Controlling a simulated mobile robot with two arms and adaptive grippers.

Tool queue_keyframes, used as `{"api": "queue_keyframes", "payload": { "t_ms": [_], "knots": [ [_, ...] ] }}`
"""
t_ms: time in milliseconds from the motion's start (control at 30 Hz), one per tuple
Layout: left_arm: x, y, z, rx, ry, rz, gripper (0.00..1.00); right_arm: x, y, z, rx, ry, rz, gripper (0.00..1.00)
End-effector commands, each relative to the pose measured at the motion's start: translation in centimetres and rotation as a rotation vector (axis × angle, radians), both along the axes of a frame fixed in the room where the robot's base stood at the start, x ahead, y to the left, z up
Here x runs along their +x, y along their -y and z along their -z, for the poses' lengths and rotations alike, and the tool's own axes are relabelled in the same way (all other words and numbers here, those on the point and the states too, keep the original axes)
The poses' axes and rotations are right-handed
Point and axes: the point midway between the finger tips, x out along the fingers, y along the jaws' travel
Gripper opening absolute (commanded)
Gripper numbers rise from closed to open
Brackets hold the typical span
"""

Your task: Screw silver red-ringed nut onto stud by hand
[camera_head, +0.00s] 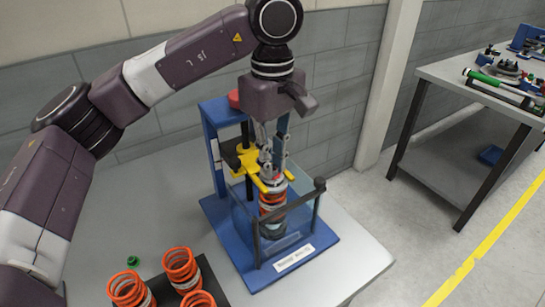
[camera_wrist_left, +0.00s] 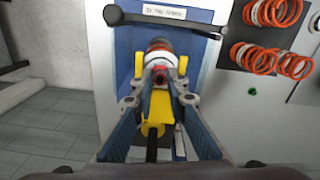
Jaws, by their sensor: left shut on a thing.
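My left gripper (camera_head: 272,168) reaches down into the fixture from above and is shut, with its fingertips just over the yellow fork (camera_head: 247,160). In the left wrist view the fingertips (camera_wrist_left: 159,99) sit either side of a small red-ringed nut (camera_wrist_left: 160,74), which is mostly hidden in the head view. The nut is over the top of the strut assembly, whose orange spring (camera_head: 270,200) stands upright in the fixture. The stud is hidden beneath the nut and fingers, so I cannot tell how far the nut is on it. My right gripper is in neither view.
The blue fixture (camera_head: 215,208) has a dark guard bar (camera_head: 290,207) at its front and a red knob (camera_head: 234,98) on top. Loose orange springs (camera_head: 181,268) and a small green part (camera_head: 132,261) lie on the table at front left. Another workbench (camera_head: 455,75) stands at right.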

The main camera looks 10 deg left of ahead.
Motion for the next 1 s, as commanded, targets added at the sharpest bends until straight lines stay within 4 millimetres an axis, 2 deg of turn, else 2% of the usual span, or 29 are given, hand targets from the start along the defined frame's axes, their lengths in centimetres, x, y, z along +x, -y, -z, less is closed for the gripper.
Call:
{"api": "queue_keyframes", "payload": {
  "t_ms": [167, 267, 500, 833, 1000],
  "knots": [
    [0.0, 0.0, 0.03, -0.001, 0.0, 0.243, 0.0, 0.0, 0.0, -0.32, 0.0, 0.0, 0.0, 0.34],
    [0.01, 0.01, 0.08, -0.001, 0.0, 0.26, 0.0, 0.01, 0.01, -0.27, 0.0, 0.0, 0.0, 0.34],
    [0.0, 0.02, 0.11, -0.001, -0.001, 0.464, 0.0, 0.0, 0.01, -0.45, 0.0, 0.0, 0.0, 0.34],
    [0.0, 0.02, 0.15, 0.0, 0.0, 0.505, 0.0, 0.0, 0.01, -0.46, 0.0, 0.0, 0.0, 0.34],
    [-0.02, 0.02, 0.16, -0.001, -0.001, 0.656, 0.0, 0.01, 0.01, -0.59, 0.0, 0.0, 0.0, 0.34]
  ]
}}
